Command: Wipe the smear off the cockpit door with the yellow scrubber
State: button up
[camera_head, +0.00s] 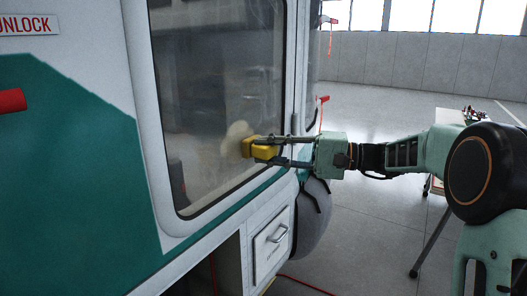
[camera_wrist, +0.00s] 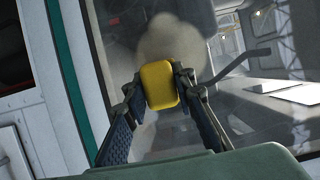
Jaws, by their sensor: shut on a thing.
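My gripper (camera_head: 262,150) is shut on the yellow scrubber (camera_head: 247,148) and holds it up at the window of the cockpit door (camera_head: 141,150). In the wrist view the scrubber (camera_wrist: 158,86) sits between both fingers. A pale beige smear (camera_head: 237,131) is on the glass, just above and to the left of the scrubber. The scrubber covers part of the smear. I cannot tell whether the scrubber touches the glass.
A red handle (camera_head: 12,101) sticks out at the left of the door. Red tags (camera_head: 323,99) hang beyond the door's right edge. A small panel with a handle (camera_head: 272,240) is below the window. A table (camera_head: 449,116) with items stands behind my arm. Open floor lies to the right.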

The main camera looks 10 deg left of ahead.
jog(key=shift+r+b, duration=0.45)
jog(key=shift+r, duration=0.55)
jog(key=shift+s+a+f+b, duration=0.15)
jog(key=shift+s+a+b, duration=0.15)
jog(key=shift+s+b, duration=0.4)
jog(key=shift+s+a+b, duration=0.25)
jog(key=shift+s+b, duration=0.1)
jog(key=shift+s, duration=0.2)
jog(key=shift+s+a+b, duration=0.2)
jog(key=shift+s+b, duration=0.15)
jog(key=shift+s, duration=0.15)
jog(key=shift+s+a+b, duration=0.4)
jog(key=shift+s+b, duration=0.3)
jog(key=shift+s, duration=0.25)
jog(key=shift+s+a+b, duration=0.45)
jog(key=shift+s+b, duration=0.2)
jog(key=shift+s, duration=0.35)
jog(key=shift+s+a+b, duration=0.4)
jog(key=shift+s+b, duration=0.3)
jog(key=shift+s, duration=0.25)
jog(key=shift+s+a+r, duration=0.15)
jog(key=shift+s+r, duration=0.1)
jog(key=shift+s, duration=0.1)
